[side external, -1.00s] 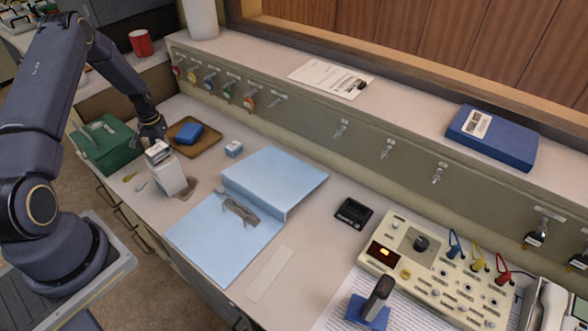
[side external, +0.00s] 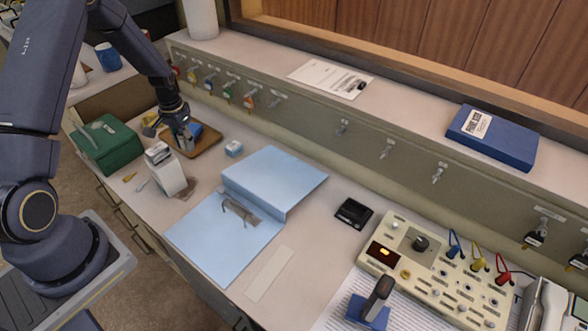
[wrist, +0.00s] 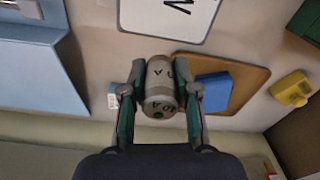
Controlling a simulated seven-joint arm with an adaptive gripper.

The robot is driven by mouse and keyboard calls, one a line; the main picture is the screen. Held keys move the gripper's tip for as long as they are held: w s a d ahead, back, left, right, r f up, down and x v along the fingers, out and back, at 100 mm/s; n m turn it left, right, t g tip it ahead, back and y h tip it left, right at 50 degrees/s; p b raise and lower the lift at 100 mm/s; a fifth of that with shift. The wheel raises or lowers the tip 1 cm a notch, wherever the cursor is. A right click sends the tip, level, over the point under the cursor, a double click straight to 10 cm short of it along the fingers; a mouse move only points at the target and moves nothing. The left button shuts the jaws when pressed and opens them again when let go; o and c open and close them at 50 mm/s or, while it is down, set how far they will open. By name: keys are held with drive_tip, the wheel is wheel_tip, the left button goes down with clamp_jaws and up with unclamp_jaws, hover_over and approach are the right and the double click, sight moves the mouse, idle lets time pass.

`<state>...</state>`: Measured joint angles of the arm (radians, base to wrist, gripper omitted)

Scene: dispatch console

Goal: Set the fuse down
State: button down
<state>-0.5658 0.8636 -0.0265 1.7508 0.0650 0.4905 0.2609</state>
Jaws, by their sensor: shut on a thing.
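The fuse (wrist: 160,88), a grey-beige cylinder with dark lettering and a small green dot on its end, is between the fingers of my gripper (wrist: 160,98). My gripper is shut on it. In the side external view my gripper (side external: 180,132) is at the left part of a brown tray (side external: 208,146) and hides some of it. In the wrist view the tray (wrist: 252,78) and the blue block on it (wrist: 213,92) lie to the right of the fuse. I cannot tell whether the fuse touches the tray or the counter.
A white box (side external: 168,176) stands just in front of the tray, with a green case (side external: 106,147) to the left. A yellow object (wrist: 291,89) lies beyond the tray. A small white-blue block (side external: 234,149) and an open blue binder (side external: 270,180) are to the right.

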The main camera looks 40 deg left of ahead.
drive_tip(key=d+m, duration=0.1)
drive_tip(key=d, duration=0.4)
drive_tip(key=w+d+m, duration=0.1)
drive_tip(key=d+m, duration=0.1)
drive_tip(key=d, duration=0.3)
drive_tip(key=d+m, duration=0.1)
drive_tip(key=d, duration=0.4)
drive_tip(key=shift+w+d+f, duration=0.25)
drive_tip(key=shift+d, duration=0.1)
drive_tip(key=d+m, duration=0.1)
drive_tip(key=d, duration=0.2)
drive_tip(key=s+d+m, duration=0.1)
drive_tip(key=d, duration=0.2)
drive_tip(key=s+d+m, duration=0.1)
drive_tip(key=d, duration=0.2)
drive_tip(key=shift+d, duration=0.15)
drive_tip(key=s+d+m, duration=0.3)
drive_tip(key=s+d, duration=0.1)
drive_tip(key=d, duration=0.5)
drive_tip(key=m, duration=0.5)
hover_over(276, 285)
wheel_tip(276, 285, down, 6)
drive_tip(key=shift+f, duration=0.5)
drive_tip(key=c, duration=0.9)
unclamp_jaws()
drive_tip(key=shift+f, duration=0.1)
drive_tip(key=shift+o, duration=0.2)
